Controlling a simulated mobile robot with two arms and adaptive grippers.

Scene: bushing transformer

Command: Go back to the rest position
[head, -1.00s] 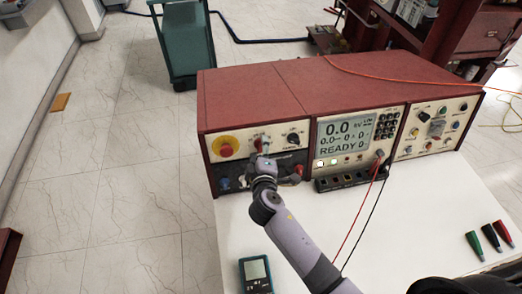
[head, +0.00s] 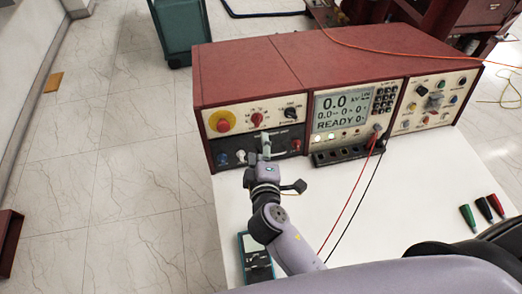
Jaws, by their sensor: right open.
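My right gripper (head: 265,148) is open and shows in front of the left part of the test console (head: 350,52). Its fingers point up at the console's lower black strip, and I cannot tell whether they touch it. Nothing shows held between them. A red knob (head: 256,120) on the panel just above is uncovered. My right arm reaches in from the lower right over the white table (head: 400,185). My left gripper is not in view.
A teal handheld meter (head: 244,248) lies on the table, partly hidden by my arm. Red and black leads run from the console's front. Green, black and red clips (head: 483,211) lie at the right. A green cart (head: 178,28) stands behind.

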